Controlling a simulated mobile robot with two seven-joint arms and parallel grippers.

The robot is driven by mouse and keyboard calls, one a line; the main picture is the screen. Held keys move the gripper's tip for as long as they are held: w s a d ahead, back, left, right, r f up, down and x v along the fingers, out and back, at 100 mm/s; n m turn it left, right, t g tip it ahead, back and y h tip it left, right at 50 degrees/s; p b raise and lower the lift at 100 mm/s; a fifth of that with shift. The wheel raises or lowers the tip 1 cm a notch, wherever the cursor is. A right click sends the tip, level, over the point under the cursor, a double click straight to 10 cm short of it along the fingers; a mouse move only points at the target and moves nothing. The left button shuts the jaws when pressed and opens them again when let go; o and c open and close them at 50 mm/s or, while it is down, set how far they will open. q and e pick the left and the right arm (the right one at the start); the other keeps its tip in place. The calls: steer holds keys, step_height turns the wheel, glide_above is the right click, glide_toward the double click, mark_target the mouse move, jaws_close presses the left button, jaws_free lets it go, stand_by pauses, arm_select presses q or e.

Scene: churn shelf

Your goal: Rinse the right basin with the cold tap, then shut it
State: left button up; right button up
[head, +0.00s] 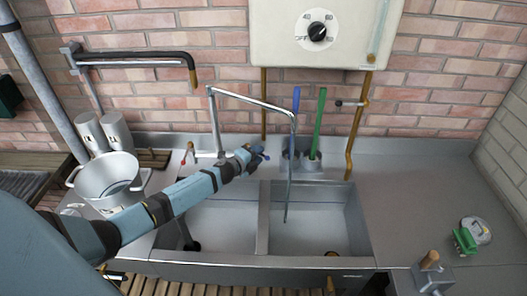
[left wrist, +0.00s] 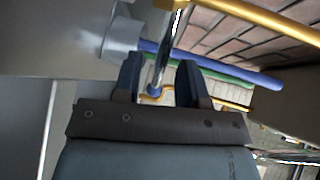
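The sink has a left basin (head: 222,228) and a right basin (head: 325,232) with a divider between them. The chrome spout (head: 250,100) reaches over the right basin. A thin grey streak (head: 287,185) drops from its end into that basin and looks like running water. My left gripper (head: 255,157) is behind the sink at the blue cold tap handle (head: 264,155). In the left wrist view its fingers (left wrist: 160,85) are apart, with a blue-ended chrome part (left wrist: 155,88) between them; I cannot tell whether they touch it. The red-marked tap (head: 188,152) is further left. My right gripper is out of view.
A blue-handled (head: 296,105) and a green-handled brush (head: 320,110) stand behind the right basin. A metal pot (head: 105,178) is left of the sink. A green-based dial (head: 465,238) and a wooden-handled block (head: 432,272) are at right. The right counter (head: 420,180) is mostly clear.

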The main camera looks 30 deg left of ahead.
arm_select(q)
steer(key=shift+x, duration=1.75)
jaws_close()
